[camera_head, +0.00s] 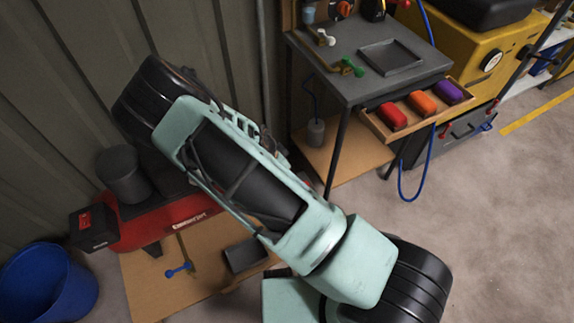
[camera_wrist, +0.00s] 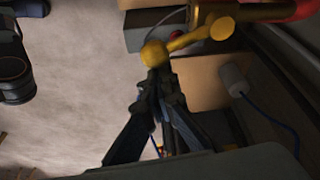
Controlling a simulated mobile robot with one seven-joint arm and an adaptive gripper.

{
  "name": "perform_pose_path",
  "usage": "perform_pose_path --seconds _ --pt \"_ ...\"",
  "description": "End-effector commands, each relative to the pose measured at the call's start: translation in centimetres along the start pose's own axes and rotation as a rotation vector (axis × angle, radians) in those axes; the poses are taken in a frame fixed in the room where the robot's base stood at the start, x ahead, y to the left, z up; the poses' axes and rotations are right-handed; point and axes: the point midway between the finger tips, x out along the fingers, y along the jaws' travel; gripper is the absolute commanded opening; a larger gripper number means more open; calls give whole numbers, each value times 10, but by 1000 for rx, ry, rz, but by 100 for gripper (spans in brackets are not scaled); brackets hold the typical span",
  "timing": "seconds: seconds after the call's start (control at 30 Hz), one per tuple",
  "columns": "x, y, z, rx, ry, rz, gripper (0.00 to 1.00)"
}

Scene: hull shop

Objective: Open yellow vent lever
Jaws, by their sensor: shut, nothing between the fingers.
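The yellow lever (camera_wrist: 187,40) shows in the wrist view, near the top. It has a round knob at its left end and a round hub at its right end, beside a brass-coloured fitting (camera_wrist: 210,12). My gripper (camera_wrist: 155,80) is shut and empty. Its fingertips are right below the knob in the picture; I cannot tell whether they touch it. In the head view my arm covers the middle, and neither the yellow lever nor my fingertips can be made out.
A red compressor (camera_head: 146,226) stands at left, partly behind my arm. A blue lever (camera_head: 178,270) is low by a brown board (camera_head: 150,299). A blue bucket (camera_head: 47,287) is at lower left. A grey bench (camera_head: 352,83) has green and white levers.

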Motion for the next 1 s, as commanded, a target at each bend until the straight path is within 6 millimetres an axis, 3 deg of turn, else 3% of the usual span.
perform_pose_path --seconds 0.3,1.0 --pt "-5 6 14 -5 -4 0 0" --pt "-6 6 19 -6 -5 -1 0"
